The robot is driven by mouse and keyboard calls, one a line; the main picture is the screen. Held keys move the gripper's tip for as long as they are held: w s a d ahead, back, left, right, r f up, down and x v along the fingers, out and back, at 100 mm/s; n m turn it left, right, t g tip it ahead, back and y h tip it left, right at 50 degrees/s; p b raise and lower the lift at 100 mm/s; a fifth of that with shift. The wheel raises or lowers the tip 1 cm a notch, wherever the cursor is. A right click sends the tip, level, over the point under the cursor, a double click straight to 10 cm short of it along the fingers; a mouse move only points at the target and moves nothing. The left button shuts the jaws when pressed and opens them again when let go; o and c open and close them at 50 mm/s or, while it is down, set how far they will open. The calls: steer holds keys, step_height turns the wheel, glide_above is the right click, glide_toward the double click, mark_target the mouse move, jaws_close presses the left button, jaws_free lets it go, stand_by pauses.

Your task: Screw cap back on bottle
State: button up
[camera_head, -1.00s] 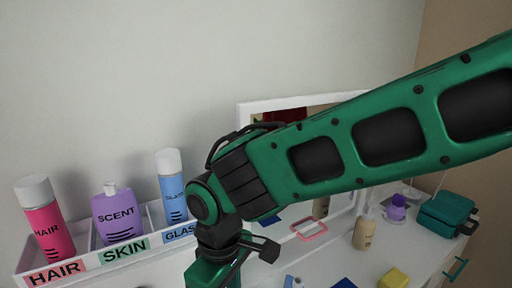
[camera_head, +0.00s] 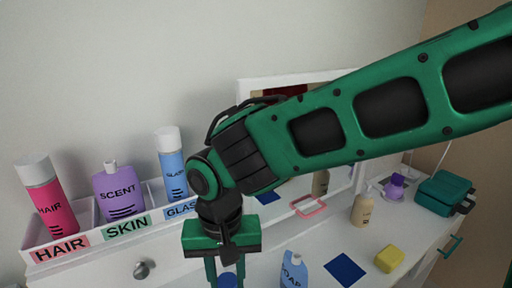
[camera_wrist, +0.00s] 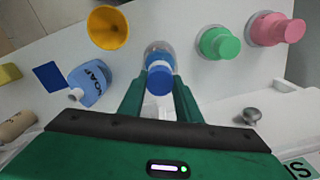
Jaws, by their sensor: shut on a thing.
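My gripper (camera_head: 227,277) points down over the table, and its two fingers (camera_wrist: 160,80) are shut on a blue cap (camera_wrist: 160,82). The blue cap also shows between the fingers at the bottom edge of the head view (camera_head: 228,281). In the wrist view, a pale, clear-looking round bottle (camera_wrist: 157,47) lies just beyond the cap, partly covered by it. I cannot tell whether the cap is seated on the bottle or held just above it. The bottle is out of sight in the head view.
A green-topped bottle (camera_wrist: 219,43) and a pink-topped one (camera_wrist: 273,28) are to the right, an orange funnel (camera_wrist: 108,28) and soap bottle (camera_wrist: 89,84) to the left. A labelled bin (camera_head: 85,250) holds bottles. A mirror (camera_head: 245,88), blue cloth (camera_head: 345,270) and yellow sponge (camera_head: 389,259) are also near.

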steer(key=m, duration=0.6)
steer(key=o, duration=1.2)
steer(key=shift+c, duration=0.4)
